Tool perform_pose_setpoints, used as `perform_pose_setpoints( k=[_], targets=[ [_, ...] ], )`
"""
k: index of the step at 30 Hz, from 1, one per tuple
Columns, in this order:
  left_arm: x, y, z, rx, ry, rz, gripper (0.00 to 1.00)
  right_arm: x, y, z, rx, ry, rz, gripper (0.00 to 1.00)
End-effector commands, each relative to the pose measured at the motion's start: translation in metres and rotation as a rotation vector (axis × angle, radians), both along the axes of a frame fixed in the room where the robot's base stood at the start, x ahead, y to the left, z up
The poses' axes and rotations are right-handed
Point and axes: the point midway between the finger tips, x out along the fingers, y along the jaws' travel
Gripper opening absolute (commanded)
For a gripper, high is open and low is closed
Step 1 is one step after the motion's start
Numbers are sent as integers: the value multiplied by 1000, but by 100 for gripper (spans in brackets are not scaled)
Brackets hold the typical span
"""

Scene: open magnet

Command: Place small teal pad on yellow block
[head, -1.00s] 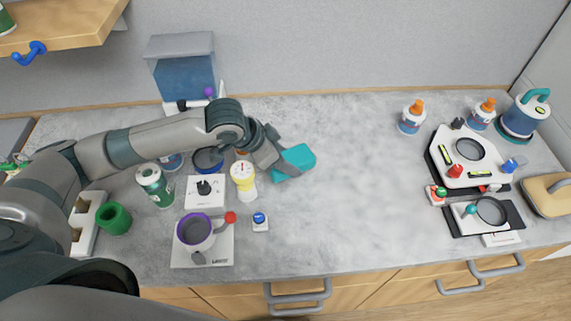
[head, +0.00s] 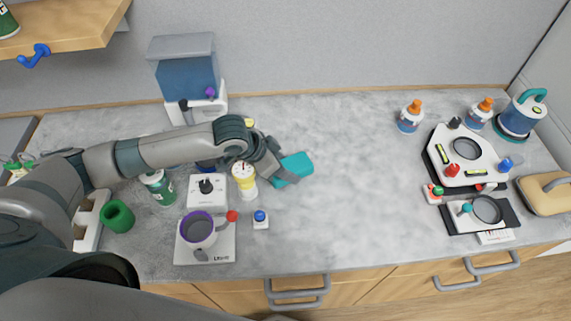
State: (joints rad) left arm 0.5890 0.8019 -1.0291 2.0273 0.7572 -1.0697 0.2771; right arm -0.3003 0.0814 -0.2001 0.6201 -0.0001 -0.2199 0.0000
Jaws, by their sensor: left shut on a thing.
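The small teal pad (head: 296,168) is held at the fingertips of my left gripper (head: 283,174), right of the yellow-and-white gauge. The gripper is shut on it and partly covers its lower left side. I cannot tell whether the pad touches the counter. No yellow block shows clearly. A small yellow patch (head: 249,122) peeks out behind my left arm, mostly hidden, and I cannot tell what it is. My right gripper is not in view.
The yellow-and-white gauge (head: 243,178) stands close left of the gripper. A purple-rimmed mug (head: 199,229) on a scale and a blue button (head: 261,219) are in front. The counter (head: 355,180) is clear to the right, up to the white-and-black devices (head: 468,153).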

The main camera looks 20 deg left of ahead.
Motion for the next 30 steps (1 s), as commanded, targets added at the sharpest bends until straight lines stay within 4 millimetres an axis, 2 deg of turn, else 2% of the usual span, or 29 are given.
perform_pose_setpoints(
  k=[8, 9, 10, 11, 23, 30],
  targets=[
    [0, 0, -3, 0, 0, 1, 29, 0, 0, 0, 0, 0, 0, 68],
    [0, 0, -2, 0, 0, 1, 60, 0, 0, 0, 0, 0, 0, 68],
    [0, 0, -2, 0, 0, 1, 68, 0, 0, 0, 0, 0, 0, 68],
    [0, 0, -2, 0, 0, 1, 70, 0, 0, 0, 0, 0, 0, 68],
    [0, 0, 1, -1, -1, 0, 70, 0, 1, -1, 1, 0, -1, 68],
    [-8, 10, 19, -1, -3, 1, 70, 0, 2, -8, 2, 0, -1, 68]
  ],
)
